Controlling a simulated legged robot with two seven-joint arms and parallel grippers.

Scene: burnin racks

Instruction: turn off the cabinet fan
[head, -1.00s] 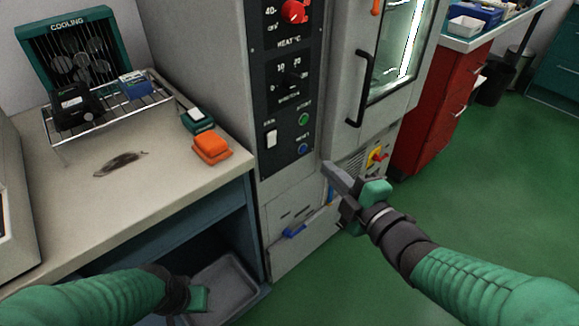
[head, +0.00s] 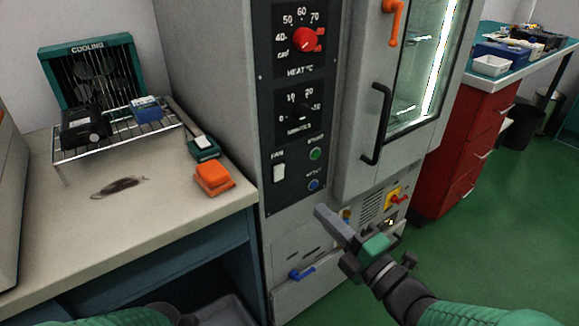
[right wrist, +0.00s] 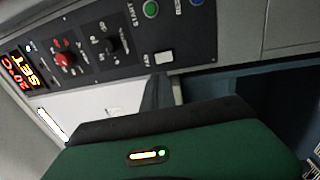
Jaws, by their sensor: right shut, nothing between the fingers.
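The cabinet's fan switch is a white rocker (head: 279,173) under the label FAN, at the lower left of the black control panel (head: 291,226). It also shows in the right wrist view (right wrist: 163,57), just beyond my gripper. My right gripper (head: 320,211) is shut and empty. Its tip is in front of the cabinet, below and right of the switch in the head view, apart from it. In the right wrist view the green gripper body (right wrist: 185,150) fills the lower part. My left gripper is mostly cut off at the bottom edge of the head view, so its jaws are hidden.
A red heat knob (head: 306,40), a minutes knob (head: 300,111), a green start button (head: 315,154) and a blue reset button (head: 313,185) share the panel. A black door handle (head: 378,125) sticks out at the right. The bench (head: 150,215) stands at the left.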

